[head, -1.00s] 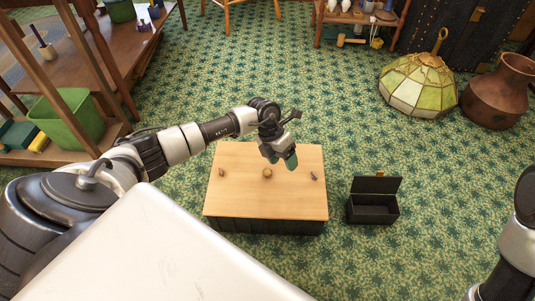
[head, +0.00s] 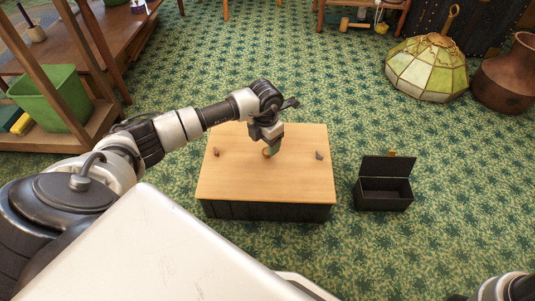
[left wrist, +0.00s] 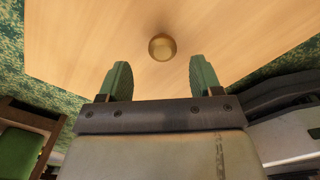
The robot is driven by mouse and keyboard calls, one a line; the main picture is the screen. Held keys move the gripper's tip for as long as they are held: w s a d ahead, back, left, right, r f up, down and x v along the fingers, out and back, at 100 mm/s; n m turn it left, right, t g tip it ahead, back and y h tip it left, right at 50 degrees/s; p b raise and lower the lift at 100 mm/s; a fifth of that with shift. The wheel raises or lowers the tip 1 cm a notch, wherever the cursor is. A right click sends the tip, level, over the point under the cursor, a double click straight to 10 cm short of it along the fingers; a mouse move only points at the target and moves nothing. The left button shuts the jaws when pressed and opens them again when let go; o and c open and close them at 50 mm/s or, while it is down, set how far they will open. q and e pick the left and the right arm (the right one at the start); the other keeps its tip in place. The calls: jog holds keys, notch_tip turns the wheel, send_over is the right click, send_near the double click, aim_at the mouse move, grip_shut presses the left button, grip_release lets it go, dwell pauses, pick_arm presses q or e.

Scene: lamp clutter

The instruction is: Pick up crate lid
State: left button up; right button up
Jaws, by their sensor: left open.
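The crate lid (head: 240,180) is a flat light-wood board lying on a dark crate (head: 265,211) in the head view. It has a round brass-coloured knob (head: 266,152) at its middle, partly hidden by my left gripper in that view. The left wrist view shows the lid (left wrist: 90,25) and the knob (left wrist: 162,46) beyond the fingertips. My left gripper (head: 273,150) is open over the lid, close to the knob. Its green fingers (left wrist: 160,75) are apart with nothing between them. My right gripper is out of view.
Small pieces lie at the lid's left (head: 216,152) and right (head: 319,155). A small open black box (head: 384,194) stands on the carpet to the right. A stained-glass lampshade (head: 427,68) and copper jug (head: 505,75) are farther back. A wooden shelf holds a green bin (head: 50,95) at left.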

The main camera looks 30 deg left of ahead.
pick_arm(q)
jog(key=f+b, duration=0.2)
jog(key=f, duration=0.1)
jog(key=f+b, duration=0.1)
jog(key=b, duration=0.1)
jog(key=shift+w+d+f, duration=0.25)
jog(key=shift+f, duration=0.15)
jog(key=shift+r, duration=0.1)
jog(key=shift+r, duration=0.1)
grip_shut()
